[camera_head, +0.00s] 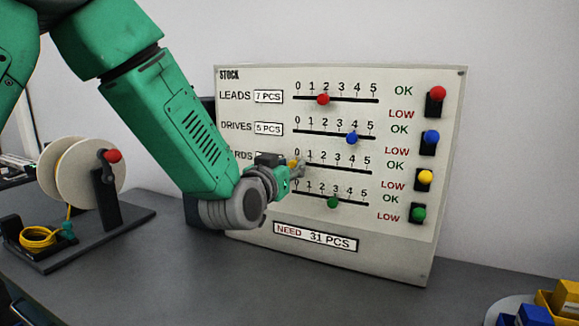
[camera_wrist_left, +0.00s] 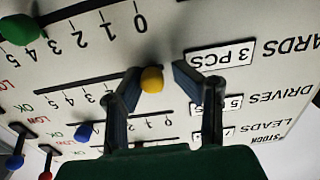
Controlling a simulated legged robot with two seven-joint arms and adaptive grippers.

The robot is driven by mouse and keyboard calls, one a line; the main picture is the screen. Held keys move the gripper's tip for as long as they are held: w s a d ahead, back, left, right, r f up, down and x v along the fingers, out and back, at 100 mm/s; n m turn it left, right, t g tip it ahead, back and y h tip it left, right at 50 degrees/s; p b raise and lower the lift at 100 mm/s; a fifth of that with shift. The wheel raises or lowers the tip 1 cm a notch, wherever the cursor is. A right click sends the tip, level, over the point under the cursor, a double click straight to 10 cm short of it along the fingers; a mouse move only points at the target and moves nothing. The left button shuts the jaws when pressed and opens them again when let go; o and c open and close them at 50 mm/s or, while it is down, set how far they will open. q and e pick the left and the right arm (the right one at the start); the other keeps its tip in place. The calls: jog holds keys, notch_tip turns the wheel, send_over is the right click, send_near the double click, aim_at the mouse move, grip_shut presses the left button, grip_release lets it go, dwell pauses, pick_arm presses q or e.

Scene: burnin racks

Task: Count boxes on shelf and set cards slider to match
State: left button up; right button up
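The stock board (camera_head: 380,240) stands upright on the dark table, with several slider rows. The cards slider's yellow knob (camera_head: 292,164) is at the left end of its row, near 0; it also shows in the left wrist view (camera_wrist_left: 152,80). My left gripper (camera_head: 297,170) is at this knob. In the wrist view its two fingers (camera_wrist_left: 155,78) are spread either side of the knob, with a gap visible at least on the right. The cards label (camera_wrist_left: 220,53) reads 3 PCS there. The arm partly hides the cards row in the head view. My right gripper is not in view. No shelf shows clearly.
Red (camera_head: 323,99), blue (camera_head: 352,138) and green (camera_head: 333,202) slider knobs sit on neighbouring rows. Coloured switches (camera_head: 436,95) line the board's right side. A cable reel (camera_head: 75,175) stands left. Blue and yellow boxes (camera_head: 535,315) are at the lower right corner.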

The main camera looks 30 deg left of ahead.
pick_arm(q)
jog(key=shift+d+r, duration=0.1)
jog(key=shift+d, duration=0.35)
grip_shut()
jog(key=shift+w+d, duration=0.15)
jog(key=shift+d, duration=1.5)
jog(key=shift+w+d, duration=0.1)
jog(key=shift+d, duration=1.55)
jog(key=shift+o, duration=2.3)
grip_release()
jog(key=shift+d, duration=0.1)
jog(key=shift+a, duration=0.75)
jog(key=shift+s, duration=0.3)
send_near(321, 166)
jog(key=shift+s, duration=2.25)
jog(key=shift+d, duration=0.35)
